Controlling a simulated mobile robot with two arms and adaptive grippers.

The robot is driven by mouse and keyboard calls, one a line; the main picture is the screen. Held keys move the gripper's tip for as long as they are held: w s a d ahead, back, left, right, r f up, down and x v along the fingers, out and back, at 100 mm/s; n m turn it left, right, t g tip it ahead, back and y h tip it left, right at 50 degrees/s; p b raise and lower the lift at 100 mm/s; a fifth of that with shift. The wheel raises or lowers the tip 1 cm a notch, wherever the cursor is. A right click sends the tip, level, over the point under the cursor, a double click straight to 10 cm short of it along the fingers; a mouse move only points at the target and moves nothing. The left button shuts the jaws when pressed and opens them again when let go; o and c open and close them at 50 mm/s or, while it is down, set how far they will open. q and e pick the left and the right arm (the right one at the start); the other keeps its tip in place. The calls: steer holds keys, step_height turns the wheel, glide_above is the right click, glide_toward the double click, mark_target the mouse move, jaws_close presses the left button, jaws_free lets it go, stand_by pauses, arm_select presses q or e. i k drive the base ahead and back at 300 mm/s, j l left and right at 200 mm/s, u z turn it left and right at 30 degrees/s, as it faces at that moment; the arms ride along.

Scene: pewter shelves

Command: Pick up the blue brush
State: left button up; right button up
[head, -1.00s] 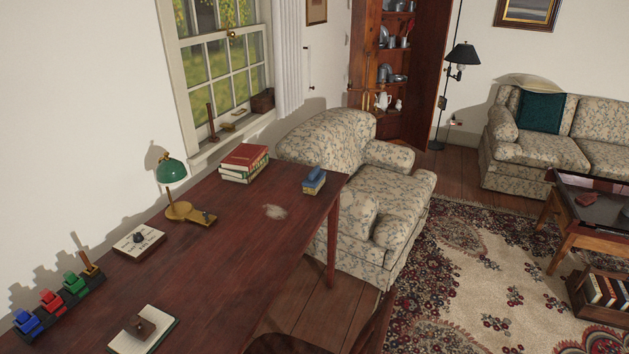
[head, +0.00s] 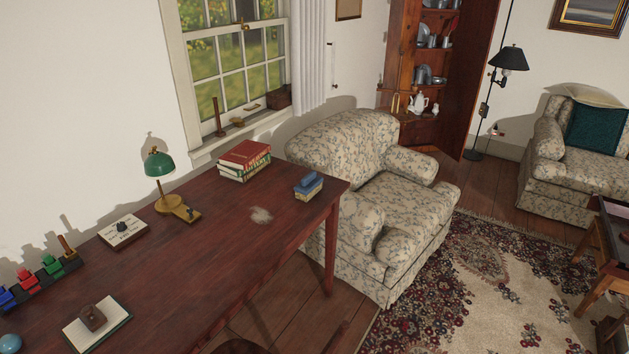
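The blue brush (head: 308,184), with a blue top over a yellowish lower part, sits on the dark wooden desk (head: 215,262) near its far right corner. It is upright on the desktop with nothing touching it. A pale dusty patch (head: 261,215) lies on the desk to its left. Neither of my grippers shows in the head view.
Red and green books (head: 244,160) and a green lamp (head: 160,166) stand along the desk's wall side. Stamps, a notebook (head: 97,324) and a blue ball (head: 10,343) are at the left. A floral armchair (head: 390,210) stands beyond the desk's right end.

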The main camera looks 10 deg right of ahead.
mark_target(309, 185)
steer(key=i+l+u, duration=0.25)
steer(key=l, duration=0.35)
steer(key=i+l+u, duration=0.15)
steer(key=l+u, duration=0.15)
steer(key=l, duration=0.3)
steer(key=i+l+u, duration=0.1)
steer(key=l+u, duration=0.15)
steer(key=l, duration=0.45)
steer(key=i+l+u, duration=0.1)
steer(key=l+u, duration=0.15)
steer(key=l, duration=0.4)
